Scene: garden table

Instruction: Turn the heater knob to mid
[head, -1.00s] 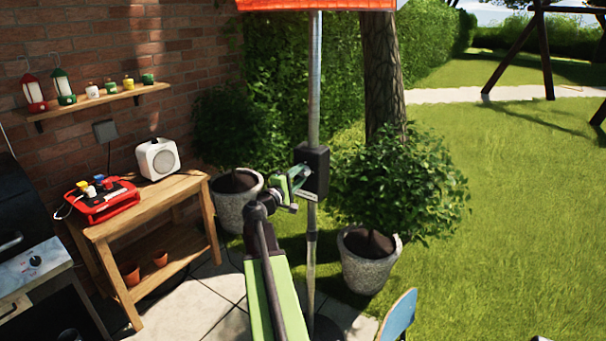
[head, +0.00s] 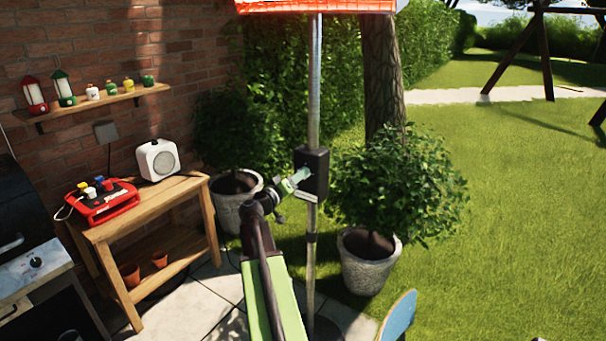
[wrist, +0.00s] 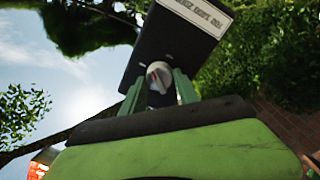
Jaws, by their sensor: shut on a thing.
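The heater is a metal pole (head: 314,90) with a glowing orange top (head: 315,6) and a black control box (head: 318,175) on the pole. In the wrist view the box (wrist: 170,45) carries a white label strip and a pale round knob (wrist: 158,77) with a small red mark. My gripper (head: 300,177) reaches the left side of the box in the head view. In the wrist view its two green fingers (wrist: 160,92) are closed on the knob from both sides. The knob's setting marks cannot be read.
A wooden bench (head: 150,205) at the left holds a red device (head: 100,203) and a white speaker-like box (head: 158,159). Potted bushes stand beside the pole, one in a grey pot (head: 368,262) at right. A blue chair back (head: 399,318) is at the front.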

